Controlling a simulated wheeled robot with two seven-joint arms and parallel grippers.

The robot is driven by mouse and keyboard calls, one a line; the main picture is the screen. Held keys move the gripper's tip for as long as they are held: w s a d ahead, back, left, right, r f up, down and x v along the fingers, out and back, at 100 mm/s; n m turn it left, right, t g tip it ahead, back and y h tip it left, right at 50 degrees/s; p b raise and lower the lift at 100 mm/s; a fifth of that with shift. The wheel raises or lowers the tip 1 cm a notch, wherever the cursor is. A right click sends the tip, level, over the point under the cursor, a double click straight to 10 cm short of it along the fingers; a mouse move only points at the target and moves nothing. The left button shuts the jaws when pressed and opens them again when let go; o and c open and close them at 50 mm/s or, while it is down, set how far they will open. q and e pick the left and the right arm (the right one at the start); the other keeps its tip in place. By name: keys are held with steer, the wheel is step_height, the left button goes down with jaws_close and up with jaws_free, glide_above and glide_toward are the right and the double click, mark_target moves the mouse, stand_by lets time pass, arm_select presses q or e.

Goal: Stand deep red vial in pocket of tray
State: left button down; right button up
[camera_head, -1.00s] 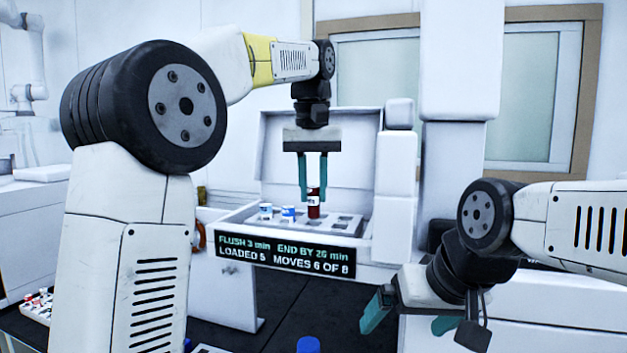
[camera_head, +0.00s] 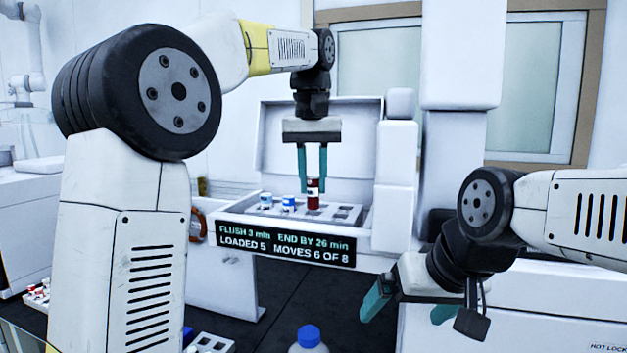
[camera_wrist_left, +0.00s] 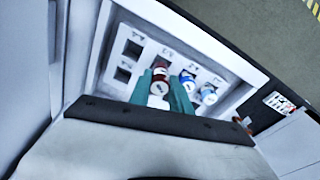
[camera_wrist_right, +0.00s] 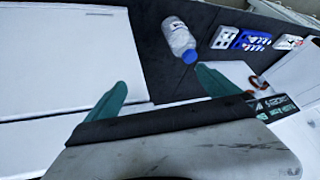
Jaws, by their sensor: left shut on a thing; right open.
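The deep red vial (camera_head: 313,196), with a white band, is upright between the fingers of my left gripper (camera_head: 313,184), which is shut on it. The vial's foot is at the pale tray (camera_head: 338,221); I cannot tell whether it is seated in a pocket. In the left wrist view the red vial (camera_wrist_left: 161,80) is between the fingers, beside two blue-and-white vials (camera_wrist_left: 188,79) standing in the same row. Empty square pockets show left of it and in the near row. My right gripper (camera_head: 405,301) is open and empty, well away from the tray.
The tray sits in a white machine with a raised lid (camera_head: 318,122) behind my left gripper. A display (camera_head: 285,245) fronts it. A blue-capped bottle (camera_head: 308,338) and racks (camera_wrist_right: 250,40) stand lower down. A white block (camera_head: 398,175) stands right of the tray.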

arm_select(q)
steer(key=shift+f, duration=0.1)
steer(key=shift+f, duration=1.2)
steer(key=shift+f, duration=0.15)
steer(key=shift+f, duration=0.5)
steer(key=c, duration=1.1)
jaws_free()
steer(key=shift+o, duration=0.3)
steer(key=o, duration=0.3)
